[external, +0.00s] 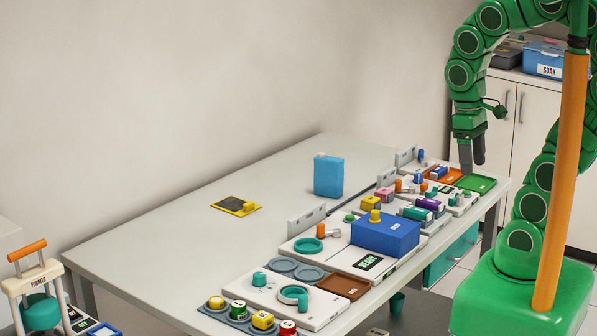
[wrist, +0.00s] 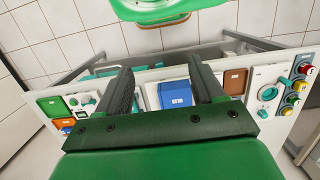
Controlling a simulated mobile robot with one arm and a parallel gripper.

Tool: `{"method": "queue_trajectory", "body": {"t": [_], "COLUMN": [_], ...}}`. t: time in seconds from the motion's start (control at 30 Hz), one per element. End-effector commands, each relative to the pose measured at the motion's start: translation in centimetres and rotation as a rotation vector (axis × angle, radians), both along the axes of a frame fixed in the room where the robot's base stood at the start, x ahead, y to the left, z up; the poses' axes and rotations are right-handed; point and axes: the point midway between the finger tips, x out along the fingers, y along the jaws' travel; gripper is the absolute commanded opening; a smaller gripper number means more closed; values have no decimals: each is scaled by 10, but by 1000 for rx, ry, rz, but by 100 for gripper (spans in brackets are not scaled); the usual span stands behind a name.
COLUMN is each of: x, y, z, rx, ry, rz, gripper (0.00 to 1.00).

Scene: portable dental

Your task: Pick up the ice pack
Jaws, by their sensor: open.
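The likely ice pack (external: 328,175) is a blue upright slab with a small pale cap. It stands on the grey table (external: 150,235) near the middle, behind the row of devices. I cannot make it out in the wrist view. My gripper (external: 473,168) points down above the far right end of the table, near the green tray (external: 481,184) and well to the right of the ice pack. In the wrist view my gripper (wrist: 160,72) has its two fingers spread apart with nothing held between them.
A blue box (external: 385,236) with a yellow knob sits on the front row of devices, also in the wrist view (wrist: 175,94). Small upright grey panels (external: 307,218) stand behind the row. A yellow-edged dark pad (external: 236,205) lies left of the ice pack. The back table area is mostly clear.

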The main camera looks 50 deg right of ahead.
Motion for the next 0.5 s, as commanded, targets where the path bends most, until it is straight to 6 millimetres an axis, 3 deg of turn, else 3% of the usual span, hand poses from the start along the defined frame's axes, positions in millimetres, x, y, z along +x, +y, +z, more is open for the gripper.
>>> {"method": "queue_trajectory", "body": {"t": [0.17, 0.5], "x": [26, 107], "y": [-2, -13], "z": [6, 17], "rx": [3, 13], "ry": [-7, -27], "rz": [8, 35], "gripper": [68, 68]}}
